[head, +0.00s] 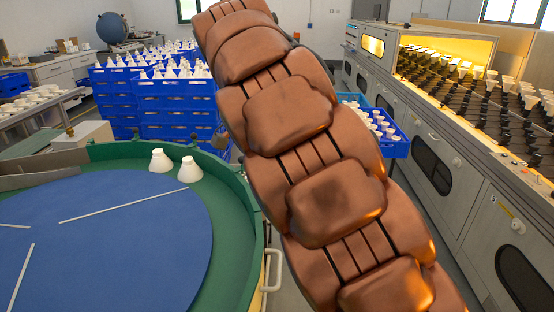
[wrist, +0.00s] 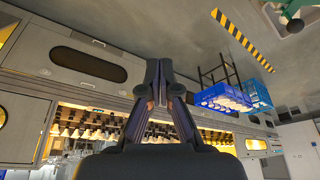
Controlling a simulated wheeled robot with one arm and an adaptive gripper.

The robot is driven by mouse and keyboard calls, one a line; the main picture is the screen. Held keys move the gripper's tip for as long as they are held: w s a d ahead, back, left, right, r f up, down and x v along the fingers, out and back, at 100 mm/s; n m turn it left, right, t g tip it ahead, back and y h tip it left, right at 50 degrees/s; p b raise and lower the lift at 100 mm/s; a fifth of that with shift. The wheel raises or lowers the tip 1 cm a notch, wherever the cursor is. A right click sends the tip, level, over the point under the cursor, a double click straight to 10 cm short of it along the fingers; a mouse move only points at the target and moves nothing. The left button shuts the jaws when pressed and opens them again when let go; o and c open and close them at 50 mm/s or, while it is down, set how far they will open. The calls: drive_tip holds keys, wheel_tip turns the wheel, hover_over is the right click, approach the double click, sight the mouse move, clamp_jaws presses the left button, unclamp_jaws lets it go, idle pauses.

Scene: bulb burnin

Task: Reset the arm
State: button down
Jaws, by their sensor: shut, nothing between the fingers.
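My gripper (wrist: 159,72) shows in the wrist view, pointing up the picture with its dark fingers together and nothing between them. It is apart from everything around it. In the head view my brown segmented arm rises through the middle of the picture, and its gripper end is out of that frame. The arm hides part of the floor and the crates behind it.
A round blue table (head: 120,240) with a green rim stands at left, two white bulbs (head: 161,161) on it. Blue crates (head: 178,105) of bulbs stand behind. A long grey burn-in machine (head: 470,185) lines the right. A blue crate (wrist: 222,95) shows in the wrist view.

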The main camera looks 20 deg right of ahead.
drive_tip(key=s+d+f+n+g+y, duration=0.1)
drive_tip(key=s+d+f+n, duration=0.25)
drive_tip(key=s, duration=0.45)
drive_tip(key=s+d+f+n+g+y, duration=0.1)
drive_tip(key=s+d+f+n, duration=0.1)
drive_tip(key=s+f, duration=0.4)
drive_tip(key=s+a+f+n+g+y, duration=0.1)
drive_tip(key=s+f+n, duration=0.4)
drive_tip(key=s, duration=0.5)
drive_tip(key=s+a+f+n+g+y, duration=0.15)
drive_tip(key=s+f+n, duration=0.35)
drive_tip(key=s, duration=0.6)
wheel_tip(320, 180, up, 18)
drive_tip(key=m+t+p, duration=0.1)
drive_tip(key=p, duration=1.7)
drive_tip(key=shift+w+a+h, duration=0.2)
drive_tip(key=shift+w+h, duration=0.15)
drive_tip(key=shift+m, duration=0.25)
